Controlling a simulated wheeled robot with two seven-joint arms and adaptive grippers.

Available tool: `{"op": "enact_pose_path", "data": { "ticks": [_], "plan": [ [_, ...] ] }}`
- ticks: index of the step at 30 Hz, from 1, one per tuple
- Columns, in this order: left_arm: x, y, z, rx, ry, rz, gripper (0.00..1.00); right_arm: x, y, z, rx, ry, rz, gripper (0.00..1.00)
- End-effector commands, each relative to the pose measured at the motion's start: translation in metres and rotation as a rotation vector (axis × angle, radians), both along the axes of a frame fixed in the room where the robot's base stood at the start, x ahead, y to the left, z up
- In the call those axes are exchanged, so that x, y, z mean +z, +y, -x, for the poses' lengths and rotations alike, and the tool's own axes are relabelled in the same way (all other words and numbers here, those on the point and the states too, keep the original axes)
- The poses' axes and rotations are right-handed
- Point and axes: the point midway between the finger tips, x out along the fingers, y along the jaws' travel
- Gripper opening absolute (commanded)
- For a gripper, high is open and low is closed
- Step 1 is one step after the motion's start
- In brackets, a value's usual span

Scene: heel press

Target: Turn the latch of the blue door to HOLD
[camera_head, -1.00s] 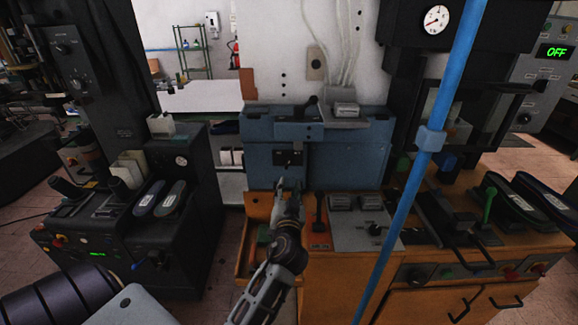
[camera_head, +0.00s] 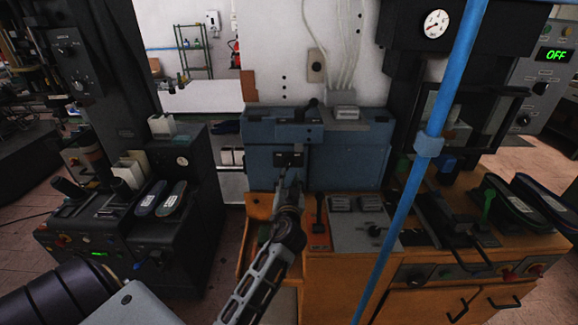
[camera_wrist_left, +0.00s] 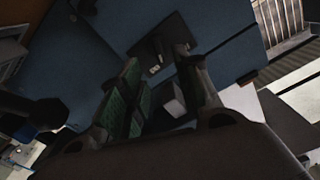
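The blue door (camera_head: 345,166) is the front of the blue box in the middle of the head view. Its latch (camera_head: 289,158) sits on a small dark plate near the door's left part. My left gripper (camera_head: 290,180) is right in front of and just below the latch, covering part of it. In the left wrist view, the green-padded fingers (camera_wrist_left: 162,92) stand apart, pointing at the dark latch plate (camera_wrist_left: 158,45) on the blue door (camera_wrist_left: 105,22). A grey piece shows between the fingers; I cannot tell whether they touch it. The latch's lettering is unreadable. My right gripper is out of view.
A blue pole (camera_head: 413,185) rises in front, right of my arm. An orange cabinet (camera_head: 335,285) with a grey control panel (camera_head: 357,232) stands below the door. Black machines stand left (camera_head: 180,240) and right.

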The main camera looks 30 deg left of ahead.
Motion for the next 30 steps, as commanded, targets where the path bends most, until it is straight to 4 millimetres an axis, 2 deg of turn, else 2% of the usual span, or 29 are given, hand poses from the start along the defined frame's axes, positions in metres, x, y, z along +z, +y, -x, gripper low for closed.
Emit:
{"op": "enact_pose_path", "data": {
  "ticks": [11,21,30],
  "plan": [
    [0.001,0.020,-0.034,0.000,0.000,-0.002,0.33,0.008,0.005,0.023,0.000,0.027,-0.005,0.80],
    [0.001,0.037,-0.061,-0.002,0.000,-0.003,0.33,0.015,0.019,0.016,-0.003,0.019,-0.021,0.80],
    [0.000,0.042,-0.069,-0.001,0.000,0.000,0.33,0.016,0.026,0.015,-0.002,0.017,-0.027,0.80]
  ]
}}
